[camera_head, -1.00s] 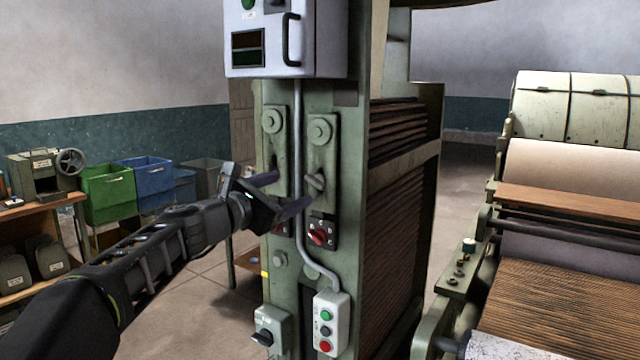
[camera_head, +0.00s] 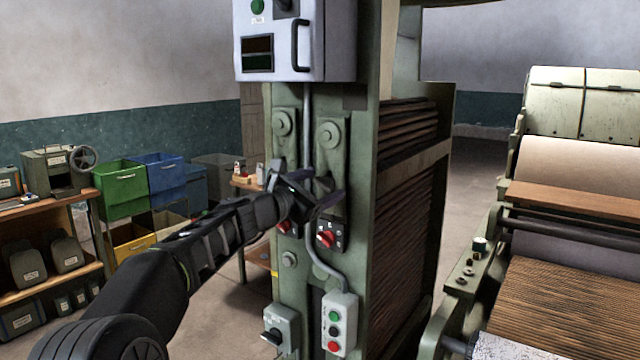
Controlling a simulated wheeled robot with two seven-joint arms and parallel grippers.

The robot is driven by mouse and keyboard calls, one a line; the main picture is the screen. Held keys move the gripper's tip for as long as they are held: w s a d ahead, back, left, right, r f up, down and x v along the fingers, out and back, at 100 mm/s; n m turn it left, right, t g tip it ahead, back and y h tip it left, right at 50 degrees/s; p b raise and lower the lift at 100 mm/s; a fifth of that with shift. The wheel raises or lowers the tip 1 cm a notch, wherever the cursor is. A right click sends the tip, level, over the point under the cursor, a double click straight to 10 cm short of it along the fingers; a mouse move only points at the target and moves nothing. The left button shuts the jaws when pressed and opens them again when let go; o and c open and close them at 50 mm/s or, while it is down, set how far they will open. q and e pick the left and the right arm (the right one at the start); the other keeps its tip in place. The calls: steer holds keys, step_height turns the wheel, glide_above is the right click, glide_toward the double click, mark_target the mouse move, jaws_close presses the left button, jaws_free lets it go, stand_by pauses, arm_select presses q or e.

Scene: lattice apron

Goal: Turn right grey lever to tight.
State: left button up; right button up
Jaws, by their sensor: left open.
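The right grey lever (camera_head: 331,150) is mounted on a plate on the green machine column. Its round pivot is at the top and its lower end is partly hidden by my gripper. A similar left grey lever (camera_head: 284,140) sits beside it, its lower part also partly hidden. My left gripper (camera_head: 326,192) is open in front of the column, its fingers at the lower end of the right lever. I cannot tell whether they touch it. A red knob on a dark plate (camera_head: 327,238) lies just below. My right gripper is not in view.
A grey conduit (camera_head: 307,130) runs down between the levers to a push-button box (camera_head: 340,322). A control cabinet (camera_head: 325,40) juts out above. A roller machine (camera_head: 570,240) stands at the right. Shelves and bins (camera_head: 122,190) are at the left.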

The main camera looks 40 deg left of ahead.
arm_select(q)
steer(key=c, duration=1.4)
